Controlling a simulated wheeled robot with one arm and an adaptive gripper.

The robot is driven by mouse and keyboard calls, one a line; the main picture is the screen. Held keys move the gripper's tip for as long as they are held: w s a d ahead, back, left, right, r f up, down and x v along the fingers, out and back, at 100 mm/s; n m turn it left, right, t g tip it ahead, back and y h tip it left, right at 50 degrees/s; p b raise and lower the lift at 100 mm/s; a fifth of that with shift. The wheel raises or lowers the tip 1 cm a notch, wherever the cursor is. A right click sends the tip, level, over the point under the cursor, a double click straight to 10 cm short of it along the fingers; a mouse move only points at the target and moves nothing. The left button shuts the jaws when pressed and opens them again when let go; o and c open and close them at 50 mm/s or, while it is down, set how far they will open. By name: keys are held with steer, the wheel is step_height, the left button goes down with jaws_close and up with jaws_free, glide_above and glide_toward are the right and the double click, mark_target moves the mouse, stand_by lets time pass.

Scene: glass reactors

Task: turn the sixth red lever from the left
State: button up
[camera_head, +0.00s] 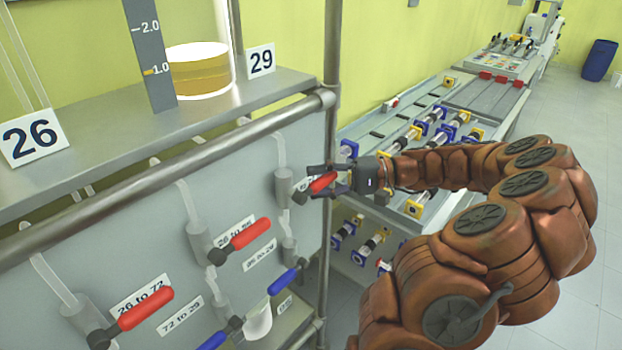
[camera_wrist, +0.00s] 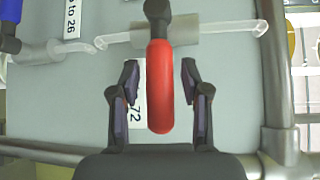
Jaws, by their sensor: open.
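Three red levers show on the grey panel in the head view: one at lower left (camera_head: 145,308), one in the middle (camera_head: 248,233) and one at the right end (camera_head: 322,184). How many lie further left is out of view. My gripper (camera_head: 318,181) is at the right-end lever, with its fingers around the handle. In the wrist view this red lever (camera_wrist: 160,88) lies between the two open fingers of my gripper (camera_wrist: 160,78), with a gap on both sides. Its dark pivot is beyond the fingertips.
Blue levers (camera_head: 285,282) sit lower on the panel. A metal rail (camera_head: 170,180) runs along the shelf edge above, and an upright post (camera_head: 328,130) stands close to my gripper.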

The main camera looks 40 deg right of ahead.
steer(key=shift+x, duration=1)
steer(key=shift+c, duration=0.4)
jaws_close()
